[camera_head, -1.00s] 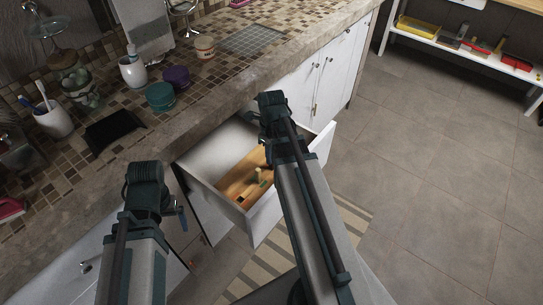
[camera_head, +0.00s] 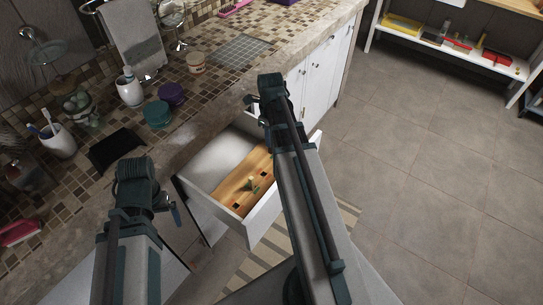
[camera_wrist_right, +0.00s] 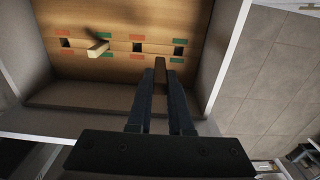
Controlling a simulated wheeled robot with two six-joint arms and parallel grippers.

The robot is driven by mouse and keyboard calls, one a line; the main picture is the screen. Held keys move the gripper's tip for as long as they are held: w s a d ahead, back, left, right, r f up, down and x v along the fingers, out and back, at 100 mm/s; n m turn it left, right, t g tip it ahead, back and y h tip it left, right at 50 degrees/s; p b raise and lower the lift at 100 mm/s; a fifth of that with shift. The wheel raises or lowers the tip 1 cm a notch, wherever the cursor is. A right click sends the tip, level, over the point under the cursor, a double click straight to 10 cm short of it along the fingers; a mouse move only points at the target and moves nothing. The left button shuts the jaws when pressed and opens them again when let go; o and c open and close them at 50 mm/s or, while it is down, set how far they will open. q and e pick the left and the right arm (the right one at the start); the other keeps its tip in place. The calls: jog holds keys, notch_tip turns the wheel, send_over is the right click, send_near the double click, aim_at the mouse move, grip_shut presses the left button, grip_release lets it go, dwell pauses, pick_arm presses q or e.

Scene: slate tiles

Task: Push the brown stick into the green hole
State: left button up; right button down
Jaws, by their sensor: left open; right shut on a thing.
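My right gripper (camera_wrist_right: 160,98) is shut on a brown stick (camera_wrist_right: 160,70), which points toward a wooden board. The stick's tip shows just below the holes in the right wrist view; I cannot tell its gap from the board. The board (camera_wrist_right: 80,15) lies in the open drawer, with red and green marks beside its holes. A green-marked hole (camera_wrist_right: 179,51) at the right is empty. A light wooden peg (camera_wrist_right: 97,48) stands at another green-marked spot. In the head view, my right gripper (camera_head: 252,102) is partly visible near the counter edge; my left gripper (camera_head: 176,213) is open and empty.
The white drawer (camera_head: 268,213) has raised walls around the board. The stone counter (camera_head: 175,140) holds cups, jars and a black mat. A striped rug (camera_head: 290,245) lies on the tiled floor below. A low shelf (camera_head: 440,45) stands at the back right.

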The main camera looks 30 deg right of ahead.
jog(key=d+f+b, duration=0.1)
jog(key=f+b, duration=0.2)
jog(key=w+d+f+b, duration=0.1)
jog(key=f+b, duration=0.2)
jog(key=b, duration=0.1)
jog(key=d+f+b, duration=0.2)
jog(key=f+b, duration=0.1)
jog(key=f, duration=0.1)
jog(key=shift+w+f, duration=0.1)
jog(key=shift+w, duration=0.1)
dwell(0.4)
jog(key=c, duration=1.3)
grip_release()
jog(key=o, duration=0.5)
notch_tip(320, 180, up, 12)
jog(key=p, duration=1.2)
jog(key=shift+r, duration=0.2)
